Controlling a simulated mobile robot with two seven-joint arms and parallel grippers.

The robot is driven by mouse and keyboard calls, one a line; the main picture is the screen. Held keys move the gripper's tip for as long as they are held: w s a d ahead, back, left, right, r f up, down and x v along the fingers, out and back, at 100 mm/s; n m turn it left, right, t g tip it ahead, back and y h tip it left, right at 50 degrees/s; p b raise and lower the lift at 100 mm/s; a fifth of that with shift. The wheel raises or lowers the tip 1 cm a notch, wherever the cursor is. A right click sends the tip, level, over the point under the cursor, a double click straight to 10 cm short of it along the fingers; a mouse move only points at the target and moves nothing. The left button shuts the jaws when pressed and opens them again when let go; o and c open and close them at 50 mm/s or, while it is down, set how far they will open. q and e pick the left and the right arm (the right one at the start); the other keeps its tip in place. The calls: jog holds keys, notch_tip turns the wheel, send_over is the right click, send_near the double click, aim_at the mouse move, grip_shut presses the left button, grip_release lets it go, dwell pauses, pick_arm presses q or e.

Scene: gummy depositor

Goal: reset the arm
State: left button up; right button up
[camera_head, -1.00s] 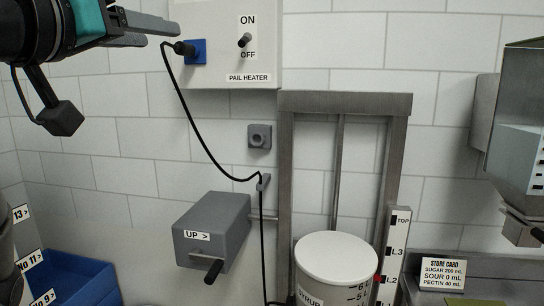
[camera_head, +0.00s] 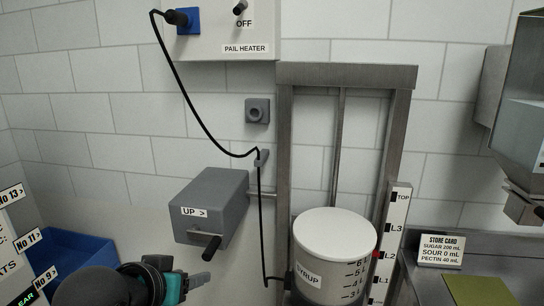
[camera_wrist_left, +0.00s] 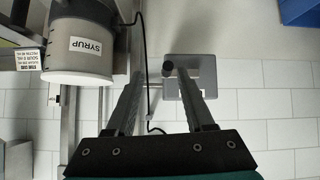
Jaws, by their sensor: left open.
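My left gripper (camera_head: 198,283) is low in the head view, left of centre, with its teal band and dark fingers pointing right. In the left wrist view its two fingers (camera_wrist_left: 160,88) are apart with nothing between them. It is below the grey crank box (camera_head: 211,206) marked UP, and apart from it. The box and its black handle also show beyond the fingertips in the left wrist view (camera_wrist_left: 200,78). My right gripper is in neither view.
A white SYRUP pail (camera_head: 333,257) stands in a metal lift frame (camera_head: 285,165) beside a level scale (camera_head: 394,240). A pail heater panel (camera_head: 245,25) with a plugged black cable (camera_head: 187,95) hangs above. A blue bin (camera_head: 75,252) is at left, a store card (camera_head: 441,250) at right.

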pick_arm(q)
jog(key=s+a+f+g+y, duration=0.15)
jog(key=s+f+g, duration=0.55)
jog(key=s+f, duration=1.45)
notch_tip(320, 180, down, 21)
jog(key=s+m+g, duration=0.1)
jog(key=s, duration=0.2)
jog(key=s+a+f+g+b, duration=0.1)
jog(key=s+a+f, duration=0.1)
jog(key=s+f, duration=1.3)
jog(key=shift+s+a+b, duration=0.2)
jog(key=shift+a+b, duration=0.05)
jog(key=shift+b, duration=0.05)
jog(key=shift+y, duration=0.25)
